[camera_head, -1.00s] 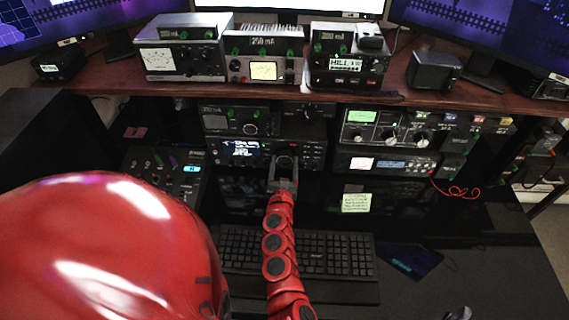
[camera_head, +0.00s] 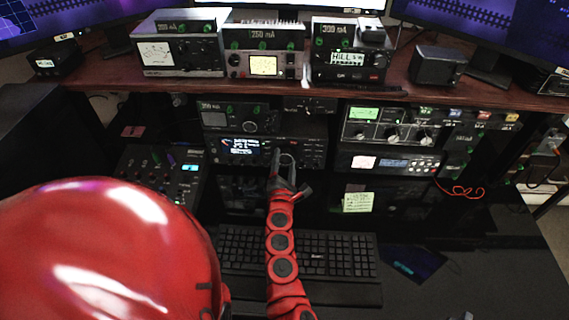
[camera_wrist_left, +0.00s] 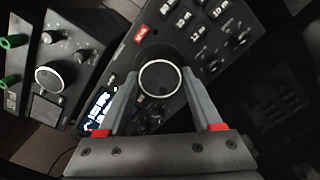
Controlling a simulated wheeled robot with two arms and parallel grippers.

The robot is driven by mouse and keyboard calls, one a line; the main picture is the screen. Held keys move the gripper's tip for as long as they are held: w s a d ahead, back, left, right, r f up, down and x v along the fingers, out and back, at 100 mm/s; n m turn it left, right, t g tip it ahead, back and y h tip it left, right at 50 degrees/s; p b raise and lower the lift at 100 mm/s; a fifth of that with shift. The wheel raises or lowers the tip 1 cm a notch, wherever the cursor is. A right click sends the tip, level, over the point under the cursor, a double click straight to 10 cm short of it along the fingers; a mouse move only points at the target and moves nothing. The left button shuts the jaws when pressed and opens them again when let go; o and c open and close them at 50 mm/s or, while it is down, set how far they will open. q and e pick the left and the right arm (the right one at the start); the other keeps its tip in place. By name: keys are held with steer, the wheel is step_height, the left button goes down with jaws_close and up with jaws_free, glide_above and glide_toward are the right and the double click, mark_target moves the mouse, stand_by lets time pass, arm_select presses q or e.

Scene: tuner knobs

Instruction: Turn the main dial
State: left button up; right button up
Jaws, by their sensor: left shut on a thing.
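The main dial is a large round black knob with a pale rim on the front of the black radio in the middle of the lower shelf. It shows in the left wrist view (camera_wrist_left: 160,79), between the two fingers. My left gripper (camera_wrist_left: 159,86) is shut on the dial, one grey finger on each side of its rim. In the head view, the left gripper (camera_head: 286,164) reaches up to the radio's front and partly covers the dial. The radio's lit display (camera_head: 240,147) is just left of the dial. My right gripper is not in view.
A smaller radio (camera_head: 235,117) sits directly above. Another unit with knobs (camera_head: 385,130) stands to the right, and a small mixer (camera_head: 165,172) to the left. A keyboard (camera_head: 335,255) lies below my forearm. The desk at the lower right is mostly clear.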

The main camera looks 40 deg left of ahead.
arm_select(q)
steer(key=m, duration=0.6)
steer(key=shift+r, duration=0.1)
steer(key=m, duration=0.6)
steer(key=shift+m, duration=0.3)
stand_by(0.3)
steer(key=o, duration=1.4)
